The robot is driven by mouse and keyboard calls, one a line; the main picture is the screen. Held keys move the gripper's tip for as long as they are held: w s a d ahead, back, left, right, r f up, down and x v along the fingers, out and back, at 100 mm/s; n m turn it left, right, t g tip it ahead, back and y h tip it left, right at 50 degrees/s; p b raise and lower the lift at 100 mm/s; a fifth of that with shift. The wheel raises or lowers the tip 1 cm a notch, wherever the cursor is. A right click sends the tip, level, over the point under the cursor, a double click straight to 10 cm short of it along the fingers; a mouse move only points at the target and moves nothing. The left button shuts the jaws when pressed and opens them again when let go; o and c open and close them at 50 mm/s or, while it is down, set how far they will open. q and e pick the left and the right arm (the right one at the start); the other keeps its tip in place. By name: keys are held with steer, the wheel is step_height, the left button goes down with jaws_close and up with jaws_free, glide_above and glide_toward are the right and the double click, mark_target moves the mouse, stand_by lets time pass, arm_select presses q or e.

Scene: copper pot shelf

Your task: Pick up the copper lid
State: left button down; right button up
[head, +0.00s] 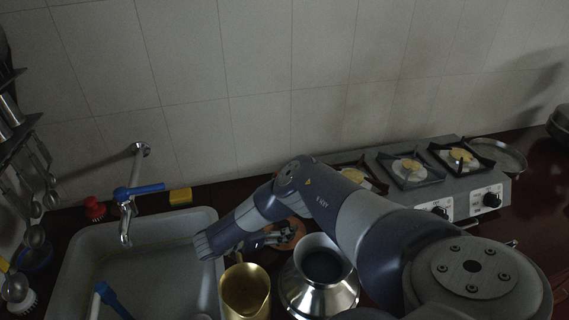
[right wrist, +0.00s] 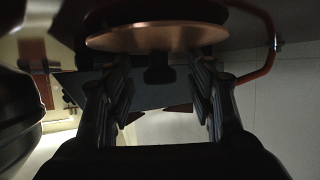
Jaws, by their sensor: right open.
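The copper lid (head: 290,234) lies flat on the dark counter behind the steel pot, partly hidden by my right gripper. In the right wrist view the lid (right wrist: 150,38) is an orange-brown disc seen nearly edge-on, with a dark knob-like part (right wrist: 159,75) projecting from its middle. My right gripper (head: 280,236) reaches in low at the lid; in the right wrist view its fingers (right wrist: 160,85) are open, one on each side of the dark part, with gaps visible. Contact cannot be told. My left gripper is out of view.
A brass jug (head: 246,292) and a shiny steel pot (head: 335,295) stand just in front of the right gripper. A grey sink (head: 85,250) with a blue-handled faucet (head: 135,190) is to the left. A gas stove (head: 465,200) is at the right, against the tiled wall.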

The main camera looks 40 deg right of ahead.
steer(key=c, duration=1.2)
steer(key=shift+a+r, duration=0.1)
